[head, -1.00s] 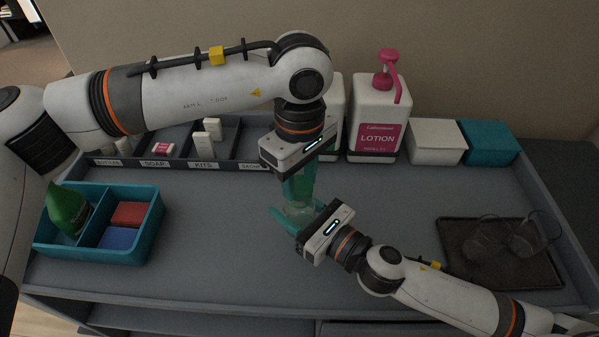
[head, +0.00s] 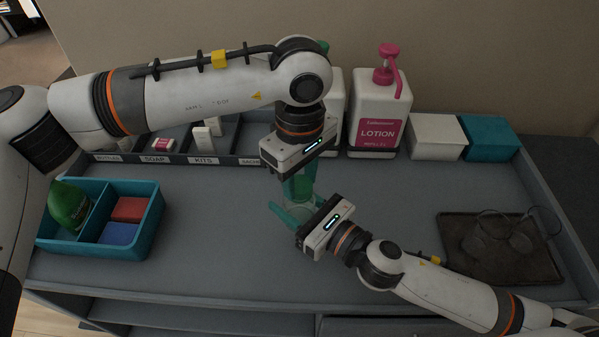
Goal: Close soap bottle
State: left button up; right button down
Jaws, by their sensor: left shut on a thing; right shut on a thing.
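The soap bottle (head: 297,212) is a small, pale, see-through bottle at the middle of the counter, mostly hidden by my grippers. My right gripper (head: 286,214) reaches in from the lower right and is shut on the bottle's body, with a teal finger showing on its left side. My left gripper (head: 299,190) points down from above, directly over the bottle. It is shut on a small dark green thing that looks like the cap. The fingers hide most of it, and I cannot tell whether it touches the bottle's neck.
A teal caddy (head: 154,222) on the left holds a green bottle (head: 69,206) and red and blue blocks. A labelled divider tray (head: 178,159), lotion pump bottle (head: 378,118), white box (head: 436,139) and teal box (head: 488,138) line the back. A dark tray (head: 470,268) holds glasses at right.

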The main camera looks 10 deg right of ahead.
pick_arm(q)
jog(key=m, duration=1.1)
jog(key=shift+m, duration=0.3)
jog(key=m, duration=0.6)
jog(key=shift+m, duration=0.3)
jog(key=m, duration=0.4)
jog(key=o, duration=1)
jog(key=shift+r, duration=0.1)
jog(key=shift+r, duration=2.15)
